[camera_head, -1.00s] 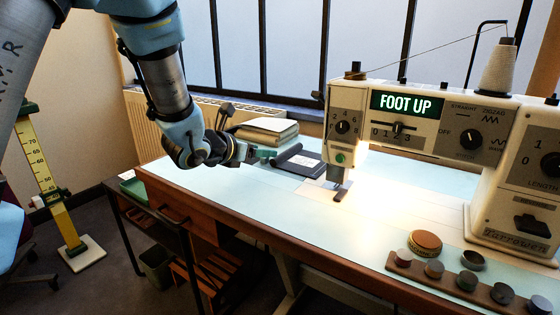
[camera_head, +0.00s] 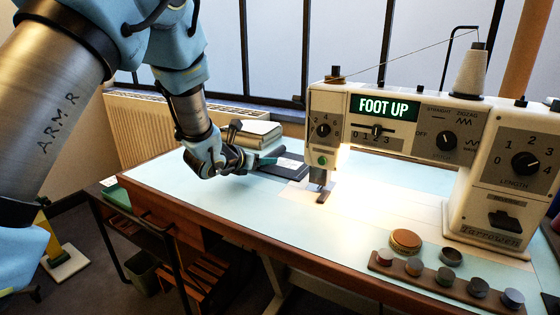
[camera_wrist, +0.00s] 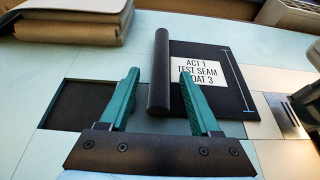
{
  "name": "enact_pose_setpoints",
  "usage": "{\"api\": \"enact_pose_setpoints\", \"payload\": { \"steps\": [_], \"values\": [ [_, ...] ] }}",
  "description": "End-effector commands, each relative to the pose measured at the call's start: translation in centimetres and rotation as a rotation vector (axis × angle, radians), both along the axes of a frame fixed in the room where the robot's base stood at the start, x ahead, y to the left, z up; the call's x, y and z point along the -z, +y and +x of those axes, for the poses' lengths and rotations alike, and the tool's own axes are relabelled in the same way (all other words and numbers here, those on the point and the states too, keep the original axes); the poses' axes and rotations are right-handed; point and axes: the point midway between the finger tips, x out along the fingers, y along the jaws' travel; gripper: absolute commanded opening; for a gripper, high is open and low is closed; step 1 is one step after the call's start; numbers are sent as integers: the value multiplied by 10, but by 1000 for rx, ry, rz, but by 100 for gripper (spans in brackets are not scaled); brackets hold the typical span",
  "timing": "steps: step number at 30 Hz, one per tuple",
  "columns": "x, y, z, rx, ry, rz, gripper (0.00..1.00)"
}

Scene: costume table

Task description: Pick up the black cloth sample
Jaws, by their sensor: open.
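The black cloth sample (camera_wrist: 232,100) lies flat on the table, with a thick rolled left edge (camera_wrist: 160,70) and a white label reading "ACT 1 TEST SEAM COAT 3". It also shows in the head view (camera_head: 290,168), beside the sewing machine's needle end. My gripper (camera_wrist: 159,72) is open, with its two teal fingers apart. In the wrist view the rolled edge appears between the fingertips, with the right finger overlapping the flat part. Nothing is held. I cannot tell the exact height of the fingertips over the cloth. In the head view my gripper (camera_head: 262,165) is at the cloth's left side.
A stack of folded fabric (camera_wrist: 75,20) lies behind and left of the cloth. A dark rectangle (camera_wrist: 75,105) shows left of the fingers. The sewing machine (camera_head: 350,120), reading "FOOT UP", stands to the right.

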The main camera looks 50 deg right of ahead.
Motion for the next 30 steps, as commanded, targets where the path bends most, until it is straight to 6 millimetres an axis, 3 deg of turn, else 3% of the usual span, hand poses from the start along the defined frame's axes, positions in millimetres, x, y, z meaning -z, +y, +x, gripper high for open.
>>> {"api": "enact_pose_setpoints", "payload": {
  "steps": [2, 18, 30],
  "values": [
    [0, 0, 0, 0, 0, 0, 60],
    [0, 0, 0, 0, 0, 0, 0],
    [0, 0, 0, 0, 0, 0, 0]
  ]
}}
